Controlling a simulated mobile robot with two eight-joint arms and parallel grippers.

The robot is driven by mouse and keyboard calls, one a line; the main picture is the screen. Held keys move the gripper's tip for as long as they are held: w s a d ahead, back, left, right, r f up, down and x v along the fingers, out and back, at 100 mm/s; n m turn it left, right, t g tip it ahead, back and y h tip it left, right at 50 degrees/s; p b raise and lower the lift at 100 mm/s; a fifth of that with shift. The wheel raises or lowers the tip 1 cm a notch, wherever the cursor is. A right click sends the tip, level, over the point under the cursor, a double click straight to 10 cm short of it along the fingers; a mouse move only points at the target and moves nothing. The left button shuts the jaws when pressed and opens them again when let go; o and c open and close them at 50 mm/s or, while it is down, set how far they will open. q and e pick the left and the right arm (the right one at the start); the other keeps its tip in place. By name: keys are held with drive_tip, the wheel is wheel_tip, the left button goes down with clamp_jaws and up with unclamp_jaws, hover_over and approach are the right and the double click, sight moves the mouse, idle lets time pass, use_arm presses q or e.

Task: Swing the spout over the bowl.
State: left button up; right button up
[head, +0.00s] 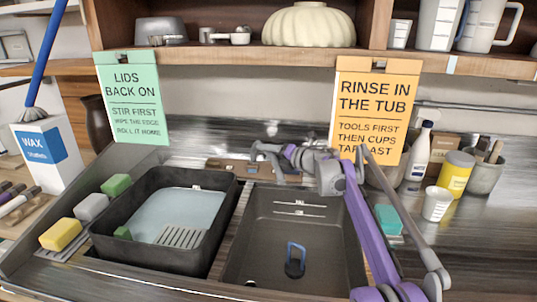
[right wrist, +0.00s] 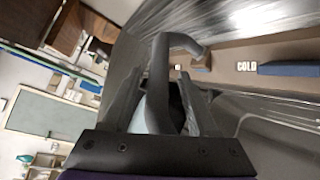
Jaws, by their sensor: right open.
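The spout (right wrist: 160,85) is a dark grey bent pipe in the right wrist view. It rises between the two fingers of my right gripper (right wrist: 165,112) and its end hooks to the right beyond them. The fingers stand apart on either side of it; I cannot tell whether either touches it. In the head view my right gripper (head: 268,158) is at the back of the sink, where I cannot tell the spout from the grey fingers. The right sink bowl (head: 262,238) is dark, with a blue-handled tool in it. My left gripper is out of view.
A black tub (head: 105,228) with pale water sits at left. Sponges (head: 60,234) lie beside it. A blue COLD handle (right wrist: 290,69) is on the brown back strip. An orange sign (head: 372,105) hangs close behind my right arm. A cup (head: 436,204) stands at right.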

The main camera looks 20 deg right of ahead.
drive_tip(key=shift+r, duration=0.1)
wheel_tip(320, 180, up, 9)
drive_tip(key=p, duration=0.3)
drive_tip(key=shift+s+r, duration=0.1)
drive_tip(key=shift+r, duration=0.3)
